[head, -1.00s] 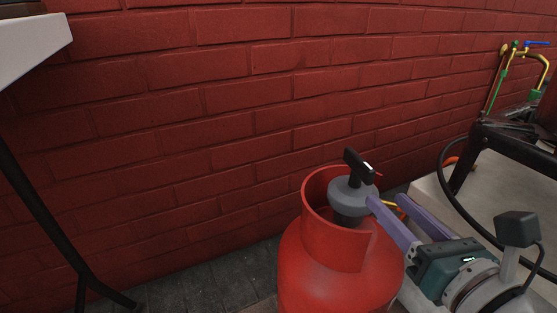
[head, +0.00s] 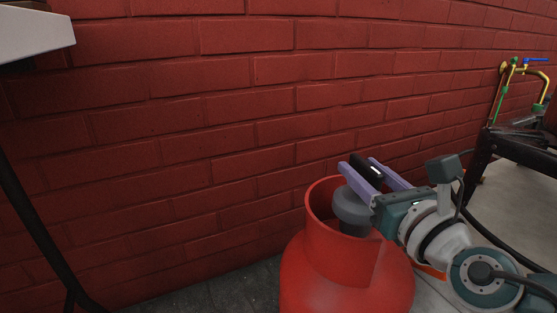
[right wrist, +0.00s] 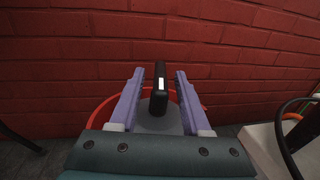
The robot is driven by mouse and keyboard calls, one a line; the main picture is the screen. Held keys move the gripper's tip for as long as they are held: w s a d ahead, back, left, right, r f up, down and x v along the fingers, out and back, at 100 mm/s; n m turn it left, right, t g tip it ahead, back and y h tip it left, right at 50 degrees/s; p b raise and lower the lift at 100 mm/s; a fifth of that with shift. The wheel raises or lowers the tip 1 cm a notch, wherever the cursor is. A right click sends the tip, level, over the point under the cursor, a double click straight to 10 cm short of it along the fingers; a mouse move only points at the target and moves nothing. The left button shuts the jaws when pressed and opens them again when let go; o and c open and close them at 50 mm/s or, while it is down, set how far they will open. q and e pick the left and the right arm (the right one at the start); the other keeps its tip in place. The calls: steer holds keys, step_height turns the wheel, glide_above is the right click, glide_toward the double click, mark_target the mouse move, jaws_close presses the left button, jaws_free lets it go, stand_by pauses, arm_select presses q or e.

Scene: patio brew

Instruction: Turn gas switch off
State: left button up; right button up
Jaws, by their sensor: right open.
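The gas switch is a black bar-shaped knob (head: 366,165) with a small white mark, on top of a grey round regulator (head: 352,208). The regulator sits inside the collar of a red gas bottle (head: 335,262). My right gripper (head: 360,170) is open at the height of the knob, with its purple fingers on either side of it. In the right wrist view the knob (right wrist: 160,88) stands upright between the two fingers, with a gap on each side. The gripper partly hides the regulator in the head view. My left gripper is not in view.
A red brick wall (head: 180,130) stands close behind the bottle. A black-framed stand (head: 510,150) and a brass tap (head: 545,80) with a blue handle are at the right. A black hose runs at the right. A white panel corner (head: 35,35) is at the upper left.

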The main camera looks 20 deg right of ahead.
jaws_close()
stand_by(0.7)
